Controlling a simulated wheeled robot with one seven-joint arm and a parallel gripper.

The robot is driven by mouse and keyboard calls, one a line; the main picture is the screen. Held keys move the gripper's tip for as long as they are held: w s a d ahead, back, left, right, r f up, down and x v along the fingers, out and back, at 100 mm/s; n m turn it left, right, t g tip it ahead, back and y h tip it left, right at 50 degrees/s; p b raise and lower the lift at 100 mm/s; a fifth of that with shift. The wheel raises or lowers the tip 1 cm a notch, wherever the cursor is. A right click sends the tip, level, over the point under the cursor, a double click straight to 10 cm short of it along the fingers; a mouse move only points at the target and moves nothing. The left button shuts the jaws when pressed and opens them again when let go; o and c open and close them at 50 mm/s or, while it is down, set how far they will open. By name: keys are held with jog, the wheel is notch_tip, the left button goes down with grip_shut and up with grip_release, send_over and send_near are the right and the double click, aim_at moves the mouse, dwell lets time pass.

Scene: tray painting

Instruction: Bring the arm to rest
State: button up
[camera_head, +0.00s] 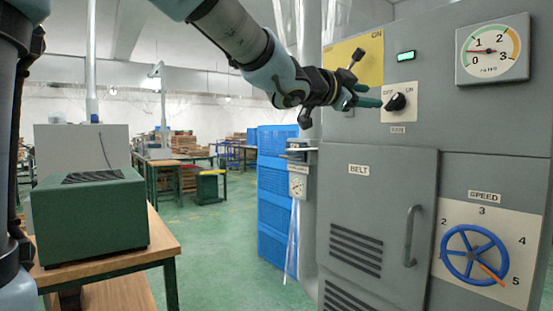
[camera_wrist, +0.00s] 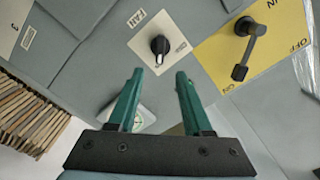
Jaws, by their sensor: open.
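My gripper (camera_head: 370,97) is in front of the grey machine cabinet, with its green fingers pointing at the black rotary knob (camera_head: 397,102). The fingers are apart with nothing between them, as the wrist view also shows (camera_wrist: 160,73). The knob, on a pale plate marked OFF and ON, shows ahead of the fingertips in the wrist view (camera_wrist: 160,45), with a visible gap. In the head view its light mark appears to lean toward ON. My arm reaches across the top of the head view, bent down to the cabinet.
A lever (camera_head: 357,55) on a yellow plate (camera_head: 342,66) stands close beside my gripper. The cabinet also has a lit green display (camera_head: 405,57), a gauge (camera_head: 493,30), a BELT door handle (camera_head: 410,236) and a blue SPEED wheel (camera_head: 469,273). A table (camera_head: 155,245) holds a green box (camera_head: 90,222).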

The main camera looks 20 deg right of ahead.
jog(key=w+a+f+n+t+y+p, duration=0.3)
jog(key=w+a+f+n+t+y, duration=0.4)
jog(key=w+a+f, duration=0.5)
jog(key=w+a+f+n+g+y+p, duration=0.1)
jog(key=w+a+f+n+y, duration=0.15)
jog(key=a+f, duration=0.4)
jog(key=w+a+f+n+g+y+p, duration=0.1)
jog(key=w+a+f+n+y, duration=0.2)
jog(key=a, duration=0.6)
jog(key=s+a+f+n+g+y+p, duration=0.1)
jog(key=s+a+f+n+g+y, duration=0.2)
jog(key=a, duration=0.4)
jog(key=s+a+f+n+g+y+p, duration=0.1)
jog(key=s+a+f+n, duration=0.3)
jog(key=a+f, duration=0.25)
jog(key=s+a+f+n+g, duration=0.3)
jog(key=s+a+f+g, duration=0.1)
jog(key=s+a, duration=0.3)
jog(key=s+p, duration=0.1)
jog(key=s, duration=0.1)
jog(key=shift+s+a+y, duration=0.2)
jog(key=shift+s+y, duration=0.1)
jog(key=shift+y, duration=0.05)
jog(key=shift+n, duration=0.25)
